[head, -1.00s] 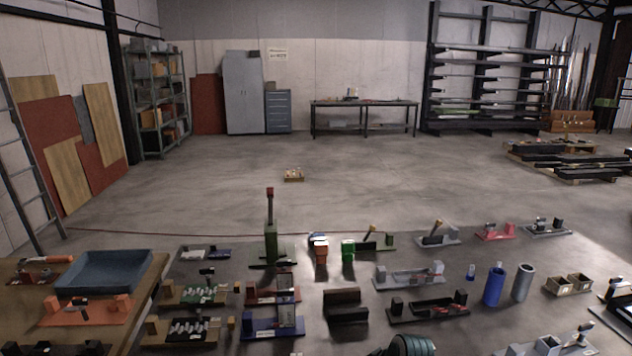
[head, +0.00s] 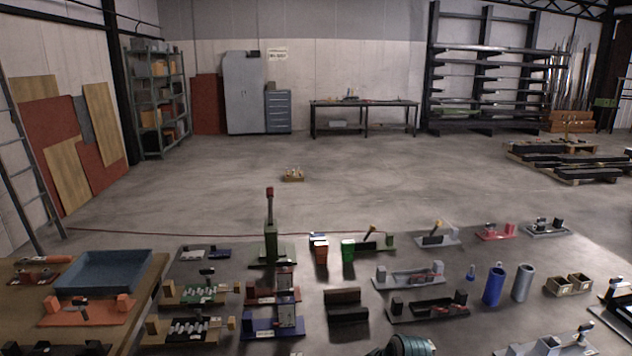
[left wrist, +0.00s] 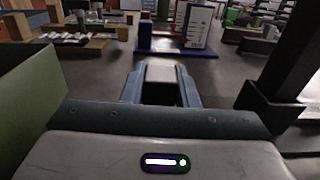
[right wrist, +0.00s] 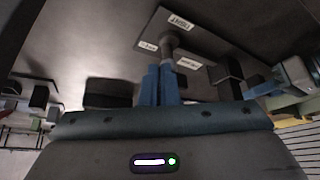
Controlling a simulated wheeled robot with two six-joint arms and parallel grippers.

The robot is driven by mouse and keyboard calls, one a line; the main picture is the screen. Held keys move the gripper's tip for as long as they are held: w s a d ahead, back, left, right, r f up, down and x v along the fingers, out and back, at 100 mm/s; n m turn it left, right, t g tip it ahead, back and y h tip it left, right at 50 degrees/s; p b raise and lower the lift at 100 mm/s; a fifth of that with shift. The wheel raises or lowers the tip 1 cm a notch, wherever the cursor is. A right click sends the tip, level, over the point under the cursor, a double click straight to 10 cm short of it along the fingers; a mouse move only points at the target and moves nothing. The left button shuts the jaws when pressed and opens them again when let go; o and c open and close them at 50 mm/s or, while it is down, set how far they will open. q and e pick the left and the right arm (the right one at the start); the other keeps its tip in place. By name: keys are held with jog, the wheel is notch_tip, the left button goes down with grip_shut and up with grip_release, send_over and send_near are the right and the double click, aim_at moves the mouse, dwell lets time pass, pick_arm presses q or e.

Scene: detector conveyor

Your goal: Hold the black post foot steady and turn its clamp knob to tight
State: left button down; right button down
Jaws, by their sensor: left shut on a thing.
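In the left wrist view my left gripper (left wrist: 160,90) has its blue fingers closed on a dark block with a paler top (left wrist: 159,72), probably part of the black post foot. In the right wrist view a short grey stem with a round end, the clamp knob (right wrist: 168,42), stands against a dark plate (right wrist: 110,45). White labels surround it, one reading TIGHT (right wrist: 180,22). My right gripper (right wrist: 160,72) has its fingers close together at the knob's end. Whether they grip it is unclear.
In the left wrist view a tall black post on a base (left wrist: 265,103) stands close on the right and a green wall (left wrist: 30,95) on the left. In the head view, several fixtures crowd the front, with a blue tray (head: 103,272) at left. The floor behind is open.

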jog(key=shift+s+a, duration=0.2)
jog(key=shift+s+a, duration=0.15)
jog(key=shift+a, duration=0.05)
jog(key=shift+s+a, duration=0.25)
jog(key=shift+a, duration=0.15)
jog(key=shift+a, duration=0.2)
jog(key=shift+s, duration=0.1)
